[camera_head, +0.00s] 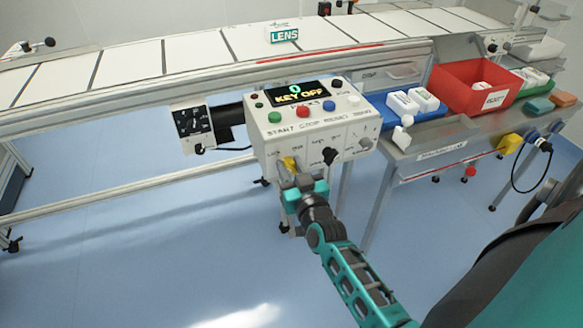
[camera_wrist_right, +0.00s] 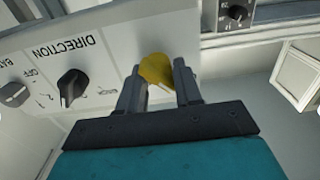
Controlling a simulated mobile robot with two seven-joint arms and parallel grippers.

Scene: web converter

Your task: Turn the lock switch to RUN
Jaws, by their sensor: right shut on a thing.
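The yellow lock switch (camera_head: 289,163) is at the lower left of the front face of the white control box (camera_head: 268,140). It also shows in the right wrist view (camera_wrist_right: 156,69), where the panel lettering is upside down. My right gripper (camera_head: 294,178) reaches the switch from the front. Its two fingers, also in the right wrist view (camera_wrist_right: 160,84), stand on either side of the yellow knob, shut on it. The display (camera_head: 298,92) on top of the box reads "KEY OFF". The lettering around the switch is too small or hidden to read. My left gripper is not in view.
A black DIRECTION knob (camera_wrist_right: 72,87) sits beside the switch. Green, red and blue buttons (camera_head: 302,110) are on the box top. The conveyor (camera_head: 180,62) runs behind. A table with a red bin (camera_head: 470,88) and white bottles (camera_head: 403,104) stands at right. Open floor lies in front.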

